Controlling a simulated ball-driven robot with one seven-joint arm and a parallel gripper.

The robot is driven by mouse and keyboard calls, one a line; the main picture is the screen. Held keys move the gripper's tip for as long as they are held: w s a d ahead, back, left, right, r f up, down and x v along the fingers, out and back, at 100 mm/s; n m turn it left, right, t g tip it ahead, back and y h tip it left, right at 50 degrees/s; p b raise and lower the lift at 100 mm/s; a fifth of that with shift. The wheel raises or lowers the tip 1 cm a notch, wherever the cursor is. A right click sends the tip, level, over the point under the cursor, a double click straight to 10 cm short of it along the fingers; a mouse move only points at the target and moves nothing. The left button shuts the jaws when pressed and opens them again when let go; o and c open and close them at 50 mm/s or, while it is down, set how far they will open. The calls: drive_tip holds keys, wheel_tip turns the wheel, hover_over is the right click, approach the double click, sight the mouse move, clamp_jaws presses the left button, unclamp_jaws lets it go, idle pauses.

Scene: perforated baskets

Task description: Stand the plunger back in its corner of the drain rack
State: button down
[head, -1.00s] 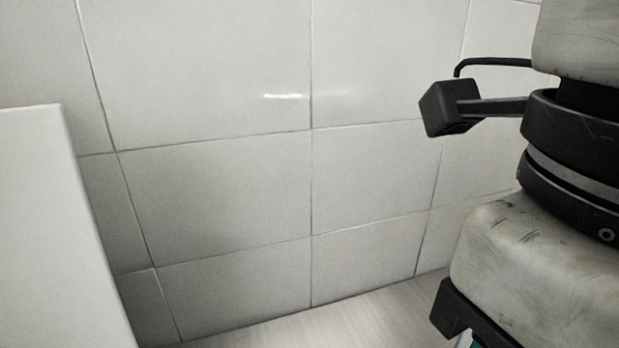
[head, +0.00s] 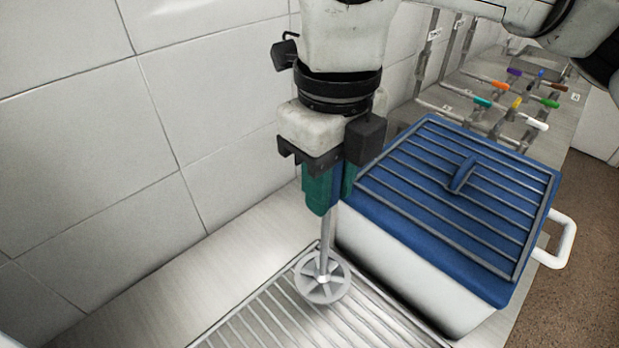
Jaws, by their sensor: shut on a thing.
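My gripper (head: 326,203), with teal parts around its fingers, points down in the head view. It is shut on the plunger (head: 325,250), a thin grey rod with a pale, spoked or perforated disc at its lower end. The upper end of the rod is hidden in the gripper. The plunger hangs close to upright, disc down. The drain rack (head: 265,322) is a metal frame of parallel bars at the bottom of the view, cut off by the picture edge. The disc overlaps its far corner in the picture. I cannot tell whether the disc touches the bars.
A white tub (head: 400,275) with a blue ribbed lid (head: 430,210) and a white side handle stands close to the right of the plunger. Behind it are metal bars with coloured grips (head: 510,105). A tiled wall (head: 90,140) stands at left. Bare counter (head: 150,290) lies between wall and rack.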

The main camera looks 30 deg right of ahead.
drive_tip(key=shift+w+d+f, duration=0.2)
drive_tip(key=shift+w+f, duration=0.15)
drive_tip(key=shift+f, duration=0.1)
drive_tip(key=shift+w+d+f, duration=0.2)
drive_tip(key=shift+w+f, duration=0.1)
drive_tip(key=shift+f, duration=0.15)
drive_tip(key=f, duration=0.3)
drive_tip(key=shift+w+d+f+p, duration=0.2)
drive_tip(key=shift+w+f+p, duration=0.1)
drive_tip(key=shift+f, duration=0.1)
drive_tip(key=shift+f, duration=0.15)
drive_tip(key=c, duration=0.9)
unclamp_jaws()
drive_tip(key=shift+o, duration=0.2)
wheel_tip(320, 180, up, 12)
drive_tip(key=b, duration=0.1)
